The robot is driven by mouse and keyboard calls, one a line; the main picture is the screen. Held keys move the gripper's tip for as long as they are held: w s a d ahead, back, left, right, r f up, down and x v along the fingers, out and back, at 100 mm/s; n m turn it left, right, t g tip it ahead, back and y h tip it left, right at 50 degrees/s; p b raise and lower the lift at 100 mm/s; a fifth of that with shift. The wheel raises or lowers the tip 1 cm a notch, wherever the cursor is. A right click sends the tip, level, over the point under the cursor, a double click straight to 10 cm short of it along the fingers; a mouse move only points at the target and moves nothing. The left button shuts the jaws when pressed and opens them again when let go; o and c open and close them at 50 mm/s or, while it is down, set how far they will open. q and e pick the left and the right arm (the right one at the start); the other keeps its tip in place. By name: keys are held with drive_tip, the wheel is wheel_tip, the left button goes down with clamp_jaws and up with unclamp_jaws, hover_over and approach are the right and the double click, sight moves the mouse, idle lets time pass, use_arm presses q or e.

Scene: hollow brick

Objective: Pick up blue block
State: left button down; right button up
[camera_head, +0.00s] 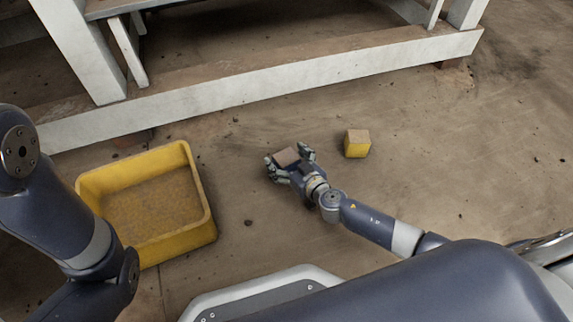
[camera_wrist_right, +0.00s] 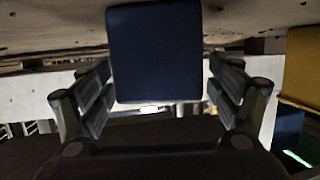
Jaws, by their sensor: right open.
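The blue block (camera_wrist_right: 155,52) shows large at the top middle of the right wrist view, with a plain dark blue face. In the head view only its brownish top (camera_head: 286,157) shows clearly, on the floor. My right gripper (camera_head: 288,159) is open around the block, one finger on each side. In the right wrist view its fingers (camera_wrist_right: 160,95) flank the block with narrow gaps and do not appear shut on it. My left arm shows at the left of the head view, but its gripper is out of view.
A yellow bin (camera_head: 208,222) stands on the floor left of my right gripper; it looks empty. Its yellow wall seems to show in the right wrist view (camera_wrist_right: 300,62). A yellow block (camera_head: 357,144) sits right of the gripper. A white beam frame (camera_head: 260,84) lies behind.

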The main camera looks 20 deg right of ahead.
drive_tip(key=shift+c, duration=0.3)
drive_tip(key=c, duration=1.3)
drive_tip(key=shift+o, duration=0.2)
drive_tip(key=shift+r, duration=0.1)
